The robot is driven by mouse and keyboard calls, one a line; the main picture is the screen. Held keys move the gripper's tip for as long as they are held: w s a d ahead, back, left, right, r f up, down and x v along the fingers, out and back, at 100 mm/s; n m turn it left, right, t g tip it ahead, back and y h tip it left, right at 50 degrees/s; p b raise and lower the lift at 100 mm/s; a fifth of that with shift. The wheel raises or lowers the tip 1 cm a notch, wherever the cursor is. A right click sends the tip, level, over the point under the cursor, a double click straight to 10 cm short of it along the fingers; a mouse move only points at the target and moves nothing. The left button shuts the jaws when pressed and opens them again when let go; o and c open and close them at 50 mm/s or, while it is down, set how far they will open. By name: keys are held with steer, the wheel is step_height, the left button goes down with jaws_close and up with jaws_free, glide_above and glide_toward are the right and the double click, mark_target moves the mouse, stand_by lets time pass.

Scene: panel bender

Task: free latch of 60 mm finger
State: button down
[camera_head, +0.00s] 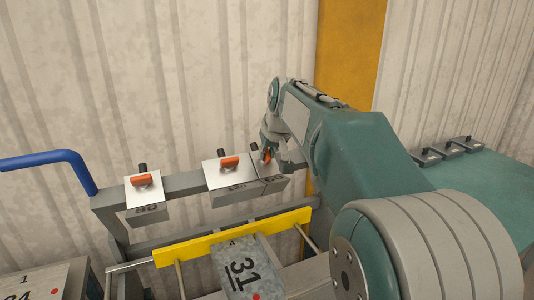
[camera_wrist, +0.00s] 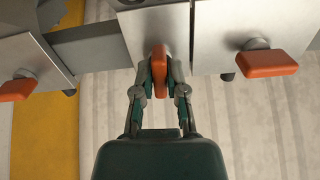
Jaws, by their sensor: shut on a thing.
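The 60 mm finger (camera_head: 270,187) is a narrow grey metal block hanging on the grey rail (camera_head: 183,183), beside a wider block; its label is small and partly unclear. It also shows at the middle of the wrist view (camera_wrist: 155,25). Its orange latch (camera_wrist: 159,72) stands lengthwise between my jaws, while the neighbouring latches lie crosswise. My gripper (camera_wrist: 160,80) is shut on this latch, with one jaw on each side. In the head view my gripper (camera_head: 268,148) partly covers the latch.
A wider block (camera_head: 226,172) touches the finger's left side in the head view; another block (camera_head: 146,200) hangs farther left. The wrist view shows a further block (camera_wrist: 30,55) across a gap.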

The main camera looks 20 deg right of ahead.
steer(key=shift+n, duration=0.6)
steer(key=c, duration=0.7)
jaws_free()
steer(key=shift+r, duration=0.1)
steer(key=v, duration=1.1)
steer(key=shift+s+a+r, duration=0.1)
steer(key=shift+s+r, duration=0.1)
steer(key=shift+r, duration=0.1)
steer(key=shift+g, duration=0.4)
steer(key=s+a+f, duration=0.3)
steer(key=s+f, duration=0.4)
steer(key=s+a+f, duration=0.4)
steer(key=s+f, duration=0.3)
steer(key=s, duration=0.1)
steer(key=s+a+f, duration=0.4)
steer(key=s+f, duration=0.3)
steer(key=shift+s+f, duration=0.25)
steer(key=shift+f, duration=0.1)
